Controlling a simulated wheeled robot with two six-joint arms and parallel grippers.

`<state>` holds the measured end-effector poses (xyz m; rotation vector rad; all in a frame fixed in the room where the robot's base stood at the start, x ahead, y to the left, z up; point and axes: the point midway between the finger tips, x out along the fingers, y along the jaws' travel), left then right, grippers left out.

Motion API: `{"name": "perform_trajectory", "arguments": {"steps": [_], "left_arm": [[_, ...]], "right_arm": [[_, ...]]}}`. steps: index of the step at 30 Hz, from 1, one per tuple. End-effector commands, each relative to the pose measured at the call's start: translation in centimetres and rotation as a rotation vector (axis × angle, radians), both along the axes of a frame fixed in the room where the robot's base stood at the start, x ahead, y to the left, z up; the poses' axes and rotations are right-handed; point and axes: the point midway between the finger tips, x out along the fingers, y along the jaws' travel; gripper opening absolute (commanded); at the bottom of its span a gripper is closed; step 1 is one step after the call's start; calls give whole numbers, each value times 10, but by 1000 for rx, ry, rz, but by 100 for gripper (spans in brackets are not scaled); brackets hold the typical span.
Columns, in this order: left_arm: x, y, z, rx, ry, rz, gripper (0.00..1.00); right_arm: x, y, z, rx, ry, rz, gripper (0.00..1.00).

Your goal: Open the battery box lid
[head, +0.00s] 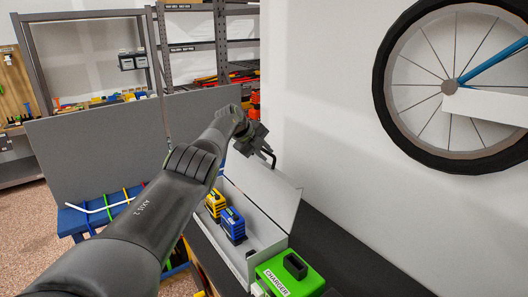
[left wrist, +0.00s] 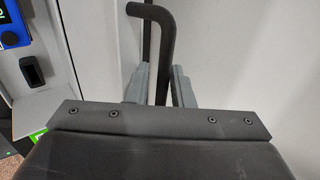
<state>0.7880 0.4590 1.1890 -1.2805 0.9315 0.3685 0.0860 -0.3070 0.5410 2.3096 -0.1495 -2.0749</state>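The battery box (head: 268,236) is a long, pale grey box on the dark bench. Its lid (head: 266,192) stands raised, roughly upright, along the wall side, and the inside is visible. A yellow battery (head: 216,204) and a blue battery (head: 232,225) stand in it. My left gripper (head: 258,143) is at the top of the lid, at its bent black handle (head: 271,157). In the left wrist view the handle (left wrist: 163,50) runs down between the gripper's two grey fingers (left wrist: 161,88), with hardly any gap beside it. My right gripper is out of view.
A green charger (head: 290,276) stands against the box's near end. The white wall is close behind the lid, with a bicycle wheel (head: 383,80) hung on it. A grey panel (head: 90,150) stands at left, behind my arm. The bench (head: 345,262) is clear at right.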

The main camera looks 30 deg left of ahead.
Motion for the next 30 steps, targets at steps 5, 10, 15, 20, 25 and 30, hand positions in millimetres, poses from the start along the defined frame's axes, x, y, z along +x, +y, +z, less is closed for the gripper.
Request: {"name": "perform_trajectory", "arguments": {"steps": [5, 10, 15, 20, 25, 30], "left_arm": [[0, 0, 1, 0, -1, -1, 25], [0, 0, 2, 1, -2, 0, 25], [-2, 3, 6, 0, -5, 1, 25], [-7, 6, 14, 2, -7, 1, 25], [-15, 8, 22, 1, -4, 0, 25], [-26, 13, 34, 1, -6, 0, 25]], "right_arm": [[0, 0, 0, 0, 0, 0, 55], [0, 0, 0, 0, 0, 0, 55], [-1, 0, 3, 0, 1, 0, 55], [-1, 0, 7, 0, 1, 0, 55], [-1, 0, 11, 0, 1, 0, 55], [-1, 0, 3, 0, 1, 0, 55]]}}
